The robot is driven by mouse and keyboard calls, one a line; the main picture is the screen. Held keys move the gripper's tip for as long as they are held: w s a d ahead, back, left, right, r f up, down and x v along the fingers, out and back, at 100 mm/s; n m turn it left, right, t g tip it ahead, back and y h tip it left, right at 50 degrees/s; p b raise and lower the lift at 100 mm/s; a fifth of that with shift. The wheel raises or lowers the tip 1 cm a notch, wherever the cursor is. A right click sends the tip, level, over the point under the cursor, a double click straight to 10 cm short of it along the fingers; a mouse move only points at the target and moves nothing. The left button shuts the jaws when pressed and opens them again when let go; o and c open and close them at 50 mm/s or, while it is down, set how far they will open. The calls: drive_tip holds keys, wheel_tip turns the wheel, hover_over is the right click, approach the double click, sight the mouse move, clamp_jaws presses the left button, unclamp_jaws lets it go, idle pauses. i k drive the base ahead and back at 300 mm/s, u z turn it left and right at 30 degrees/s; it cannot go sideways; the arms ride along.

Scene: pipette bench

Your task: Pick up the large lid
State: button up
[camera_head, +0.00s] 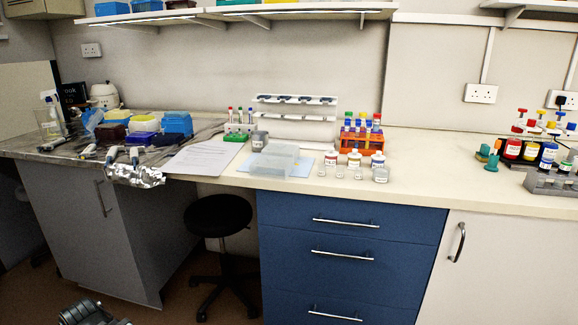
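A clear, box-like plastic piece (275,160), which may be the large lid, lies on the pale counter near its front edge, above the blue drawers. Its far part stands higher than its near part, and I cannot tell whether it is one piece or a lid with a box. A light blue sheet (307,168) lies partly under it. What looks like the end of my arm with my gripper (85,313) shows dark grey at the bottom left, low and far from the counter top. It is cut off by the frame and its fingers cannot be made out.
Small labelled bottles (353,160) and an orange tube rack (362,140) stand right of the clear piece. A grey-lidded jar (259,140) and a paper sheet (203,158) are to its left. Crumpled foil (135,175) overhangs the counter edge. A black stool (218,215) stands below.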

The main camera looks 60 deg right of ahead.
sight(263, 166)
drive_tip(key=z, duration=0.2)
drive_tip(key=i, duration=1)
drive_tip(key=u, duration=0.1)
